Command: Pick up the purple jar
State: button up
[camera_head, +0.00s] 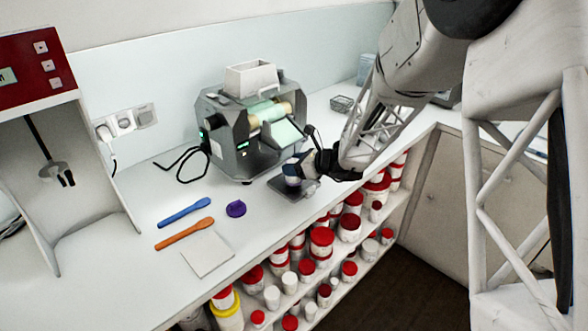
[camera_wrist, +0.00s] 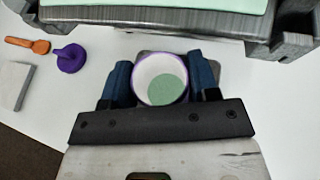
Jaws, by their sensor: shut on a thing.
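The purple jar (camera_wrist: 162,72) is open at the top in the wrist view, with a purple rim, pale inside and green contents. My gripper (camera_wrist: 161,82) is shut on it, with a blue-padded finger on each side. In the head view my gripper (camera_head: 302,167) is in front of the mill, and the jar (camera_head: 292,181) is partly hidden by the fingers. The jar is over a small grey plate (camera_head: 283,189); I cannot tell whether it touches it. A purple lid (camera_head: 236,209) lies apart on the counter to the left.
The grey mill (camera_head: 232,140) stands close behind my gripper. A blue spatula (camera_head: 185,211), an orange spatula (camera_head: 184,233) and a white square tile (camera_head: 208,254) lie at the left. Shelves of red-lidded jars (camera_head: 321,242) sit below the counter's front edge.

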notch_tip(320, 180, up, 2)
jog(key=shift+s+r, duration=0.1)
jog(key=s+d+r, duration=0.1)
jog(key=s+d, duration=0.3)
jog(key=s, duration=1.1)
jog(key=shift+s+r, duration=0.15)
jog(key=shift+s, duration=0.1)
jog(key=s+a, duration=0.3)
jog(key=s, duration=0.5)
jog(key=s+a, duration=0.3)
jog(key=s, duration=0.5)
jog(key=shift+s, duration=0.35)
jog(key=w+a, duration=0.3)
jog(key=w, duration=0.4)
jog(key=w+a+f, duration=0.1)
jog(key=w+a, duration=0.3)
jog(key=w, duration=0.3)
jog(key=shift+w+a+f, duration=0.15)
jog(key=shift+a+f, duration=0.05)
jog(key=shift+f, duration=0.1)
jog(key=shift+f, duration=0.15)
